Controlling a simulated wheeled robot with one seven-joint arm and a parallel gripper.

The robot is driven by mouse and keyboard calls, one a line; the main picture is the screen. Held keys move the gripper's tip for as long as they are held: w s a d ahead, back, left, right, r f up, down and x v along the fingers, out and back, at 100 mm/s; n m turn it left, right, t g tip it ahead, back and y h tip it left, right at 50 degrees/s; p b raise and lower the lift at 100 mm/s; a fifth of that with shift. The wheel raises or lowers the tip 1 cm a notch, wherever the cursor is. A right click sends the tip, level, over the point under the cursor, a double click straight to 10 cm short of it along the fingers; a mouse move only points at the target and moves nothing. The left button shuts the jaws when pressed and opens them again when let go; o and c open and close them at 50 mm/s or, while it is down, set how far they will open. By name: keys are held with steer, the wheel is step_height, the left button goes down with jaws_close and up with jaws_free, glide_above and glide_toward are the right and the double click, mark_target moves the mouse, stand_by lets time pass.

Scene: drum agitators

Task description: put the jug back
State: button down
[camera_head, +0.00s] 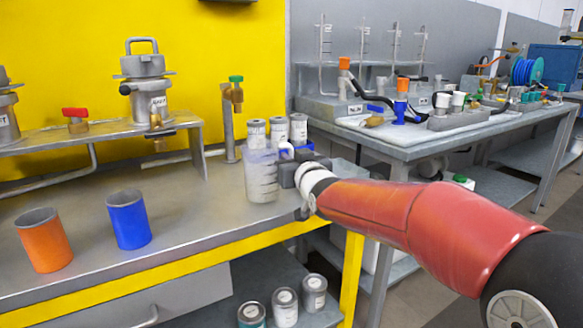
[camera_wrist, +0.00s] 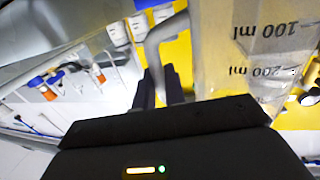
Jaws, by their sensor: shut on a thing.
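The jug (camera_head: 261,180) is a clear, graduated vessel near the right end of the steel bench. It looks upright in the head view, and I cannot tell whether its base touches the bench. My gripper (camera_head: 287,172) is at its right side, with my red arm reaching in from the right. In the wrist view the jug's wall (camera_wrist: 245,60) with ml marks fills the right side. Its pale handle (camera_wrist: 168,38) runs down between my dark fingers (camera_wrist: 161,92), which are shut on it. The grip itself is partly hidden by my gripper body.
An orange cup (camera_head: 43,241) and a blue cup (camera_head: 129,221) stand on the bench at left. Several labelled cans (camera_head: 276,131) stand behind the jug. A raised shelf (camera_head: 110,137) carries metal vessels. A second table (camera_head: 400,145) stands at right. Bare bench lies between blue cup and jug.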

steer(key=shift+f, duration=0.75)
steer(key=shift+f, duration=0.2)
steer(key=c, duration=1.5)
jaws_free()
steer(key=shift+r, duration=0.1)
